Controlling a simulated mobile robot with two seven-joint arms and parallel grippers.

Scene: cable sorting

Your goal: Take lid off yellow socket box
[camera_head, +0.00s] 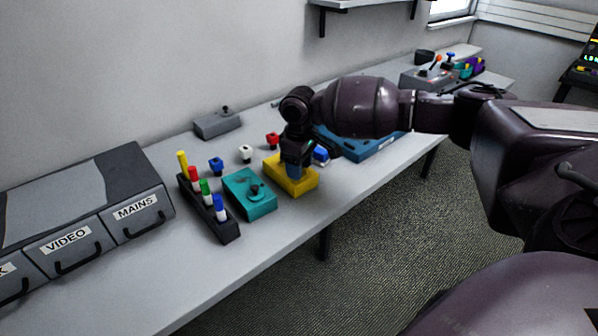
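The yellow socket box (303,184) sits on the grey table, right of a teal box. My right gripper (292,168) is directly over the yellow box, pointing down at its top. The gripper and wrist cover most of the box's top, so the lid and any knob on it are hidden. I cannot tell whether the fingers are closed on anything. My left gripper is not in view.
A teal box (262,208) with a black knob stands close on the left. A black rack (222,234) holds several coloured plugs. A blue tray (375,150) is behind right. Labelled drawers (90,238) stand at left. The table's front edge is clear.

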